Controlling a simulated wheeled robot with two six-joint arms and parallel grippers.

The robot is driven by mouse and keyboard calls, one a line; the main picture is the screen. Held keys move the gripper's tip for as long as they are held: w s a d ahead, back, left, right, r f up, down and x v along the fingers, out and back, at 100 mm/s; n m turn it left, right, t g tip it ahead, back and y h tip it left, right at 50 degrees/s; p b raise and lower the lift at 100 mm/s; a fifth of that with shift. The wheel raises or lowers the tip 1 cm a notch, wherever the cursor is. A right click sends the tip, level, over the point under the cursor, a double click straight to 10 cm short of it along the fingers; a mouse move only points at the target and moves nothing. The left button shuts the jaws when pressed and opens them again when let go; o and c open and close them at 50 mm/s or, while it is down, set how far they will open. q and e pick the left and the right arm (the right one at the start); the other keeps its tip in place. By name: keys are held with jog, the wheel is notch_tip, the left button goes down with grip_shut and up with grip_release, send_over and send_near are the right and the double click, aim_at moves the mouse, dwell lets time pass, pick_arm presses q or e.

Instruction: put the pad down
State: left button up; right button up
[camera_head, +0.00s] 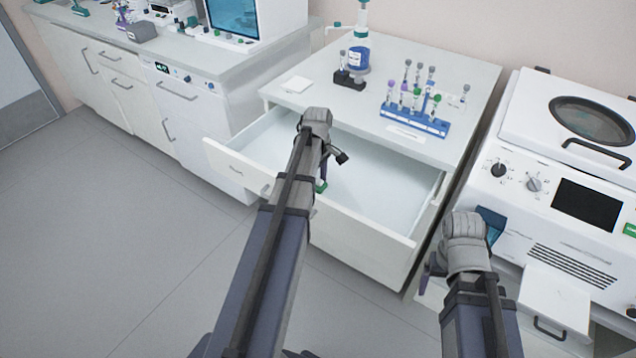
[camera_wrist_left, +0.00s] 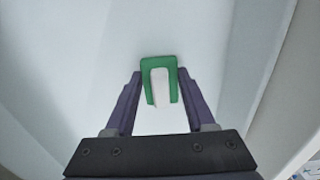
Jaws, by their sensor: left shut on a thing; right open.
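The pad (camera_wrist_left: 175,90) is a small green piece with a white strip in its middle. In the left wrist view my left gripper (camera_wrist_left: 158,98) is shut on it, one purple finger on each side. The white interior of the open drawer (camera_head: 385,190) lies below. In the head view only a green bit of the pad (camera_head: 321,187) shows beside my left arm, over the drawer; its height above the bottom is hard to tell. My right gripper (camera_head: 427,276) is open, right of the drawer, in front of the white machine, and mostly hidden by its wrist.
The bench top above the drawer holds a blue rack (camera_head: 414,118) of several tubes, a blue-labelled bottle (camera_head: 357,60) and a white square (camera_head: 296,85). A white machine (camera_head: 570,170) stands at the right. The drawer's front panel (camera_head: 350,235) rises before its interior, which looks clear.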

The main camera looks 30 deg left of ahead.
aim_at(318, 180)
pick_arm(q)
jog(key=shift+f, duration=0.25)
jog(key=o, duration=1.3)
jog(key=shift+r, duration=0.1)
jog(key=shift+r, duration=0.1)
notch_tip(318, 180, up, 12)
jog(key=p, duration=1.2)
jog(key=shift+r, duration=0.1)
jog(key=shift+f, duration=0.2)
notch_tip(318, 180, down, 12)
jog(key=b, duration=1.2)
jog(key=shift+r, duration=0.2)
